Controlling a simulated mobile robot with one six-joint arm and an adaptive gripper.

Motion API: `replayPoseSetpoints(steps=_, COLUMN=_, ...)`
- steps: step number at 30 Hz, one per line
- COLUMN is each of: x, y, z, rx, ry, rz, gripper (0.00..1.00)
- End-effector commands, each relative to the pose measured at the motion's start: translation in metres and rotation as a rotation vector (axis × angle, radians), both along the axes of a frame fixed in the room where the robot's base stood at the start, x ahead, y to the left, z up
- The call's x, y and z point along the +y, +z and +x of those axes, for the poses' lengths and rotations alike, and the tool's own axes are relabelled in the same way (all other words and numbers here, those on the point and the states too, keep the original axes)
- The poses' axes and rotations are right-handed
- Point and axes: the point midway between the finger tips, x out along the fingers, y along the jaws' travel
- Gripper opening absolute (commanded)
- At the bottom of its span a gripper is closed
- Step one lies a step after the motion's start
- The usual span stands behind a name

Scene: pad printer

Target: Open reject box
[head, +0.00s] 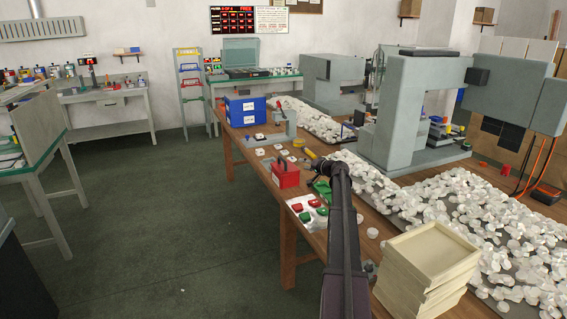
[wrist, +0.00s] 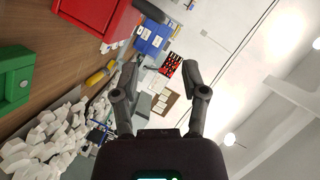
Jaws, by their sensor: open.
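A red box (head: 286,178), likely the reject box, stands near the left edge of the long wooden table in the head view. A dark shape like a handle shows at its top, and its lid looks shut. In the wrist view, which is tilted, the red box (wrist: 85,17) fills the upper left, cut off by the frame. My gripper (head: 317,172) is just right of the box in the head view. In the wrist view my gripper (wrist: 160,76) has its fingers wide apart with nothing between them. It does not touch the box.
A green item (head: 322,188) lies by my gripper. A tray of red and green pieces (head: 307,210) is nearer me. White parts (head: 440,205) cover mats on the right, beside stacked cream trays (head: 430,260). The floor at left is clear.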

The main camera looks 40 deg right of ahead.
Motion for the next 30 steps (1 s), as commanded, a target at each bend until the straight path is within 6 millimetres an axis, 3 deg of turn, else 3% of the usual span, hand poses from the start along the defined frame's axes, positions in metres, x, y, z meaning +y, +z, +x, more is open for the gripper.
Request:
replayPoseSetpoints(steps=11, x=0.001, y=-0.006, z=0.023, rx=0.001, ry=0.000, rz=-0.001, gripper=0.57)
replayPoseSetpoints(steps=30, x=0.012, y=-0.026, z=0.113, rx=0.001, ry=0.001, rz=-0.001, gripper=0.57)
